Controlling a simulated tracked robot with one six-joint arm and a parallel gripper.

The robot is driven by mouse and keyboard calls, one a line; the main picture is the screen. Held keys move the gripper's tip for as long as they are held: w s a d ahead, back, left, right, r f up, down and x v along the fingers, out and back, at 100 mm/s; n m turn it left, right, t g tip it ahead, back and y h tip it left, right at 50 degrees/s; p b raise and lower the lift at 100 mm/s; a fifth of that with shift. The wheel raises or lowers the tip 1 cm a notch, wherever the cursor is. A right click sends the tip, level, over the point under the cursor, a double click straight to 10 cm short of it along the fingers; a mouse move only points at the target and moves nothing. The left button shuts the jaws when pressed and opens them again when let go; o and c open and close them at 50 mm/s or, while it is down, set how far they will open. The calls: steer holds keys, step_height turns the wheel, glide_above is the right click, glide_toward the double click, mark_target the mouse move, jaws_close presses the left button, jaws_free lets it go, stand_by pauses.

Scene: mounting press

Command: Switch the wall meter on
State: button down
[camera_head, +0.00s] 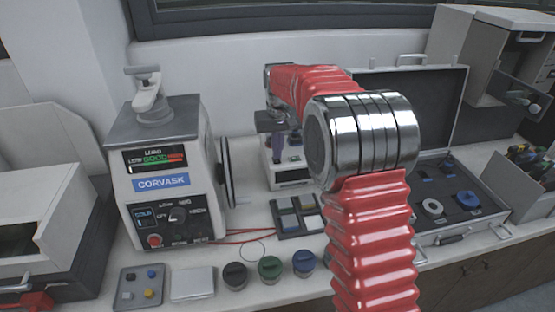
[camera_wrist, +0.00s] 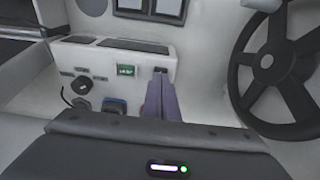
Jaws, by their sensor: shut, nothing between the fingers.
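The wall meter (camera_wrist: 77,53) is a white box with a small green display (camera_wrist: 125,70) showing pale characters, a round black knob (camera_wrist: 82,86) and a blue part low on its front. A small dark switch (camera_wrist: 160,70) sits at its right end, by my fingertips. My gripper (camera_wrist: 160,76) is shut and empty, its grey-purple fingers together against or just in front of that switch; contact cannot be told. In the head view my gripper (camera_head: 278,150) points down in front of the meter (camera_head: 290,177) and partly hides it.
A CORVASK press (camera_head: 160,183) with a dark handwheel (camera_wrist: 275,62) stands left in the head view; the wheel is right of my fingers in the wrist view. A tray with square compartments (camera_head: 298,215), several lidded jars (camera_head: 270,268) and an open case (camera_head: 445,238) crowd the bench.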

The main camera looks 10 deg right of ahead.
steer(key=shift+f, duration=0.6)
stand_by(0.9)
steer(key=shift+r, duration=0.15)
step_height(320, 180, up, 7)
stand_by(1.1)
stand_by(0.3)
steer(key=shift+w+f, duration=0.15)
steer(key=shift+f, duration=0.25)
steer(key=f, duration=0.1)
steer(key=s+f, duration=0.1)
steer(key=shift+s+f, duration=0.25)
steer(key=shift+f, duration=0.15)
steer(key=s+r+t, duration=0.2)
steer(key=s, duration=1.7)
steer(key=s+r+t, duration=0.1)
steer(key=s+r, duration=0.2)
steer(key=s, duration=1.6)
steer(key=shift+d+t, duration=0.2)
steer(key=shift+t, duration=0.2)
